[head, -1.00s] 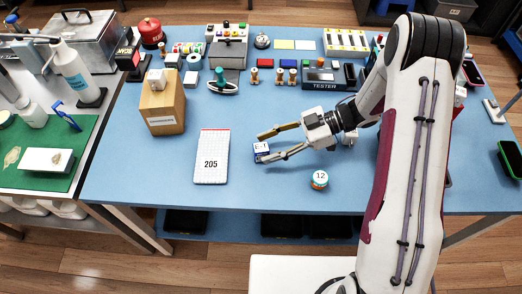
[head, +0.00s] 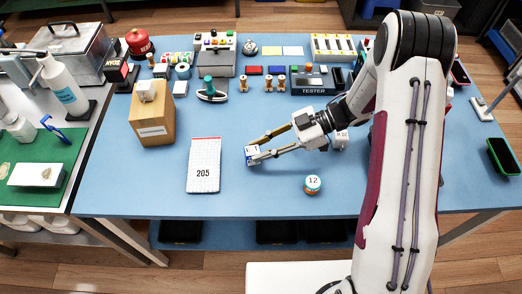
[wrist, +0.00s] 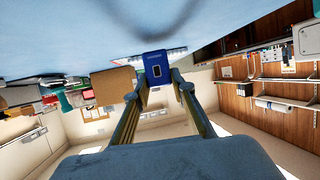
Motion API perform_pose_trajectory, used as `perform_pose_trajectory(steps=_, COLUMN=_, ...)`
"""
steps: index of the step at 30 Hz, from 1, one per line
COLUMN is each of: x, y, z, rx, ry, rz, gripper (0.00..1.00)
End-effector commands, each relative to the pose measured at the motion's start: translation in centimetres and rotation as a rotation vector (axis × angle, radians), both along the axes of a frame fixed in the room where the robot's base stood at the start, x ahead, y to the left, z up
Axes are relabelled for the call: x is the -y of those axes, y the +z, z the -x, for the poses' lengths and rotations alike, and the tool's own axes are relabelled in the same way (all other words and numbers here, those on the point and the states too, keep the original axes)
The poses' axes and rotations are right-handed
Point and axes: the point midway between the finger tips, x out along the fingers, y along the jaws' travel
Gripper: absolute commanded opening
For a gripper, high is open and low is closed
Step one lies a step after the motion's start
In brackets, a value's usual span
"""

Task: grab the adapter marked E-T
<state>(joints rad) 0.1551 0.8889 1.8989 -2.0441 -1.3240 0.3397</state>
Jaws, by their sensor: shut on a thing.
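A small blue and white adapter (head: 251,157) is at the tips of my gripper (head: 253,151), near the middle of the blue table. In the wrist view the adapter's blue face (wrist: 157,66), with a dark socket, sits between the two fingertips of my gripper (wrist: 156,88). The fingers are shut on it. Its marking is too small to read with certainty. Whether its base still touches the table I cannot tell. Another white adapter (head: 341,141) stands under my wrist, partly hidden by the arm.
A white pad marked 205 (head: 204,170) lies left of my gripper. A round tin marked 12 (head: 312,184) stands at front right. A cardboard box (head: 152,116) with a white cube (head: 146,91) on top stands at left. The tester (head: 313,82) and coloured pieces fill the back.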

Motion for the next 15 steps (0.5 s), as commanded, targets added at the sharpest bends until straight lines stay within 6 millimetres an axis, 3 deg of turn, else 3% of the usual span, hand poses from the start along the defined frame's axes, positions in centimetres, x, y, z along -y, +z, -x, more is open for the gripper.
perform_pose_trajectory(steps=15, x=0.0, y=6.2, z=0.0, rx=0.002, ry=0.0, rz=0.001, gripper=0.06)
